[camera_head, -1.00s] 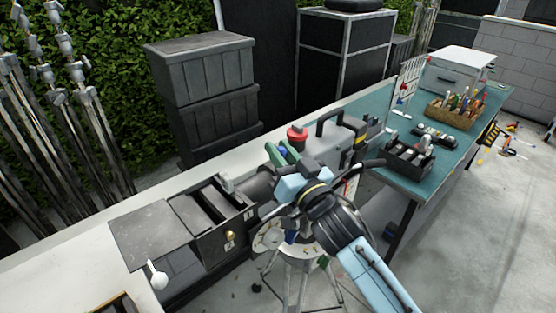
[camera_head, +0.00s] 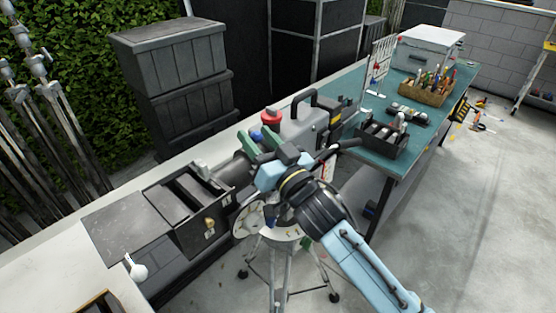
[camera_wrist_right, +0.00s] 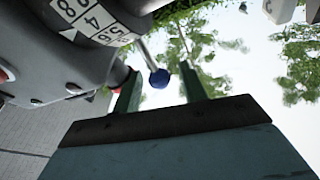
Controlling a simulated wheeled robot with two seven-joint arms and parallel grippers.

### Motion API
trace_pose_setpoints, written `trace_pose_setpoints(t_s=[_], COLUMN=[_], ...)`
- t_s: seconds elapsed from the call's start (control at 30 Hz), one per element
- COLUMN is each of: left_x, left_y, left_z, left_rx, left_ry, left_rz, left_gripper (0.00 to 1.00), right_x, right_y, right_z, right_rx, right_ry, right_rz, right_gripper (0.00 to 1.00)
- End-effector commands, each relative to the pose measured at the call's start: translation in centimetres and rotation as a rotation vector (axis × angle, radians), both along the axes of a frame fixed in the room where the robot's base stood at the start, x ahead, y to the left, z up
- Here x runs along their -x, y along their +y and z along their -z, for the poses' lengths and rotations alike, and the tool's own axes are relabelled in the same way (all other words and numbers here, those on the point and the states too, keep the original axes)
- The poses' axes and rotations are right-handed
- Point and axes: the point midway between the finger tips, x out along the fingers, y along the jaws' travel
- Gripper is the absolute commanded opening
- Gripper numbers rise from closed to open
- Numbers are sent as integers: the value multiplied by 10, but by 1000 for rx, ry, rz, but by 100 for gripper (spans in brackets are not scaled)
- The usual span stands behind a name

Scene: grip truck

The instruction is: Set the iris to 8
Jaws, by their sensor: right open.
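A grey lamp-like unit (camera_head: 298,130) stands on a tripod beside the benches, with a black handle on top. A lever with a blue ball end (camera_wrist_right: 160,78) sticks out of its grey body next to a white number scale (camera_wrist_right: 95,20). The numbers are partly cut off, and I cannot tell which one the lever marks. The blue ball also shows in the head view (camera_head: 257,136). My right gripper (camera_wrist_right: 160,88) is open, its two green fingers on either side of the ball, apart from it in the picture. My left gripper is not in view.
A red knob (camera_head: 271,117) sits just behind the blue ball. A black box with flaps (camera_head: 205,230) is at the unit's left end. The tripod (camera_head: 283,270) stands below. The teal bench (camera_head: 440,118) carries a black tool caddy (camera_head: 380,138). Open floor lies at right.

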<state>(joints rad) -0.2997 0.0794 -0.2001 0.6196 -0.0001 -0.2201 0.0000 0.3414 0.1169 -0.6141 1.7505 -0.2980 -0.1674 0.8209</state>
Motion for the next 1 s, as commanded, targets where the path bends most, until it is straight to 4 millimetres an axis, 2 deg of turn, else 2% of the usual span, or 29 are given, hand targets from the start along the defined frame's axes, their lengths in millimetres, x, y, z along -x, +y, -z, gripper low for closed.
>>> trace_pose_setpoints(t_s=[0.5, 0.7, 1.0], left_x=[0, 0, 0], left_y=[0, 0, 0], left_z=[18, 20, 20], left_rx=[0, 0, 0], left_ry=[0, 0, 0], left_rz=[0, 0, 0], left_gripper=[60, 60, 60], right_x=[85, 98, 100], right_y=[-56, -65, -66], right_z=[28, 30, 30], right_rx=[3, 1, 1], right_ry=[3, 1, 0], right_rz=[0, 0, 0], right_gripper=[42, 42, 42])
